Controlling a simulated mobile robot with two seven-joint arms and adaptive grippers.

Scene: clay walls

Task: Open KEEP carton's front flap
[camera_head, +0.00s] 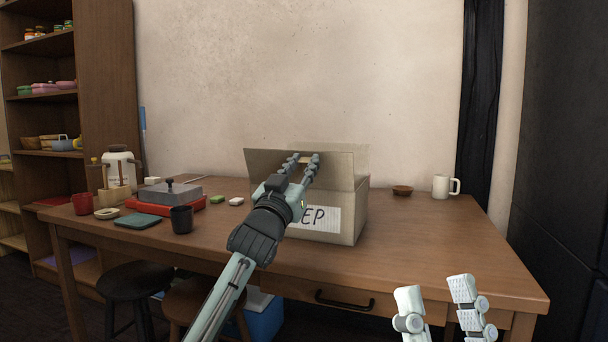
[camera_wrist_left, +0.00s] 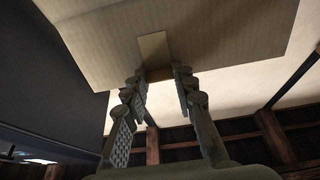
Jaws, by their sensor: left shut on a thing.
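The KEEP carton (camera_head: 351,222) is a cardboard box on the table, with a white label (camera_head: 322,221) on its front. Only "EP" of the label shows; my left arm hides the rest. Its front flap (camera_head: 336,172) stands raised above the front edge and also fills the top of the left wrist view (camera_wrist_left: 220,35). My left gripper (camera_head: 303,160) is at the flap's upper part, its fingertips shut on a small tan tab on it; the tab (camera_wrist_left: 153,50) shows in the left wrist view. My right gripper (camera_head: 438,296) is open and empty, low in front of the table.
On the wooden table (camera_head: 420,255), a small brown bowl (camera_head: 402,190) and a white mug (camera_head: 445,186) stand right of the carton. A dark cup (camera_head: 181,219), red mug (camera_head: 82,204), grey box (camera_head: 170,193) and jar (camera_head: 119,168) stand left. The front right of the table is clear.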

